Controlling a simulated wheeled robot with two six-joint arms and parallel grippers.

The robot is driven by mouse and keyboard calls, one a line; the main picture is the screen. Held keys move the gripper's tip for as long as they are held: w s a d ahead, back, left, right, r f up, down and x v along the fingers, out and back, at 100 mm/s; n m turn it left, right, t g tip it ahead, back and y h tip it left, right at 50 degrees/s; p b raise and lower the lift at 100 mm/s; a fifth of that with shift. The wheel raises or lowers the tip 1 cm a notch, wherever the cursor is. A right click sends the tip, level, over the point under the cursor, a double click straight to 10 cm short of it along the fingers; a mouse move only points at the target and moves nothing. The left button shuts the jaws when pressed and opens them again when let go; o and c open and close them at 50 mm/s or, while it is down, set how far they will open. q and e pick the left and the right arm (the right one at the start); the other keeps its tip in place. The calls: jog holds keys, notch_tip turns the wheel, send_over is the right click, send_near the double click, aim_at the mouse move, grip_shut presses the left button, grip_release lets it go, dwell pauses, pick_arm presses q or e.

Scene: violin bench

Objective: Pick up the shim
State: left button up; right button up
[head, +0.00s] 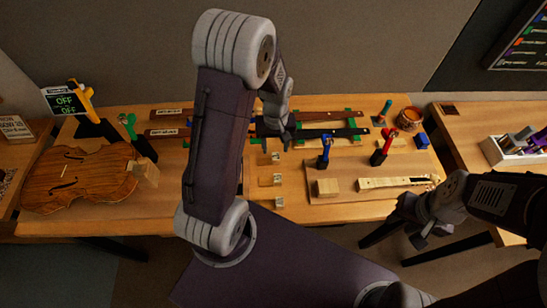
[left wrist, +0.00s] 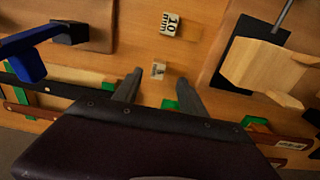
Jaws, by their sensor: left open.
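Small pale blocks with printed labels, which look like shims, stand in a column on the bench; the head view shows the far one (head: 276,158), a middle one (head: 277,180) and a near one (head: 279,202). In the left wrist view, a small block (left wrist: 158,71) appears between the fingertips of my open left gripper (left wrist: 159,80); its label is too small to read. Another block (left wrist: 170,24) reads "10 mm". I cannot tell how high the fingers are. In the head view my left gripper (head: 285,136) is partly hidden behind its wrist. My right gripper (head: 421,238) is at lower right, its jaws unclear.
A violin body (head: 80,180) lies at left. Dark fingerboards (head: 331,133) lie along the back.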

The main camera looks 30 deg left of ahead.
aim_at(276, 156)
pick_arm(q)
jog(key=shift+w+f, duration=0.6)
jog(key=shift+f, duration=0.05)
jog(key=f, duration=0.4)
jog(key=shift+s, duration=0.4)
jog(key=shift+f, duration=0.25)
jog(key=shift+w+f, duration=0.1)
jog(key=shift+w, duration=0.1)
jog(key=shift+s, duration=0.1)
grip_shut()
